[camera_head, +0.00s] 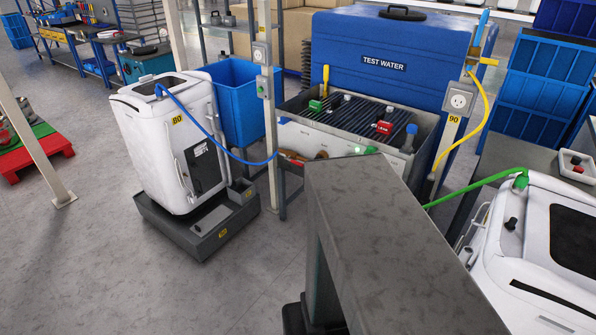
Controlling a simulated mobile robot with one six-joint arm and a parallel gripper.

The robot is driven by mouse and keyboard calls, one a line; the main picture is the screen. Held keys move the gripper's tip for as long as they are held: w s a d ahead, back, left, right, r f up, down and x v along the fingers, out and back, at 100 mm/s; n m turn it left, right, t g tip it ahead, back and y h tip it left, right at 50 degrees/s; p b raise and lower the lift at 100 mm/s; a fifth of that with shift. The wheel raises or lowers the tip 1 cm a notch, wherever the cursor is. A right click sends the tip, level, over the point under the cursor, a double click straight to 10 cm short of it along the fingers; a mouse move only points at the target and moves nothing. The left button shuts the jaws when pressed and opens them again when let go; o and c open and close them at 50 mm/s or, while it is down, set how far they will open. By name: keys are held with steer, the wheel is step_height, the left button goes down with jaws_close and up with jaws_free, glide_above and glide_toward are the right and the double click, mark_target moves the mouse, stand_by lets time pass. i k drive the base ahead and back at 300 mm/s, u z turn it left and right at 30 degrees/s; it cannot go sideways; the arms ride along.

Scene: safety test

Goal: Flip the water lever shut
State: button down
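A small blue lever (482,24) stands roughly upright on a yellow-brass valve (482,60) at the upper right. The valve is beside the right end of a big blue tank labelled "TEST WATER" (420,58). A yellow hose (487,105) hangs from the valve and curves down beside a post. The lever is small here, so its exact angle to the pipe is hard to tell. My gripper is not in view, and nothing is seen touching the lever.
An open grey basin (300,130) with dark rollers stands below the tank. A white machine (160,140) with a blue hose is at left, another white machine (510,240) with a green hose at right. A grey slab-like shape blocks the lower middle. Floor at lower left is clear.

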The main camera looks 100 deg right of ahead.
mark_target(288, 158)
steer(key=u, duration=1.15)
steer(key=k, duration=0.1)
steer(key=z, duration=2.8)
steer(key=i, duration=0.95)
steer(key=z, duration=0.1)
steer(key=k, duration=0.6)
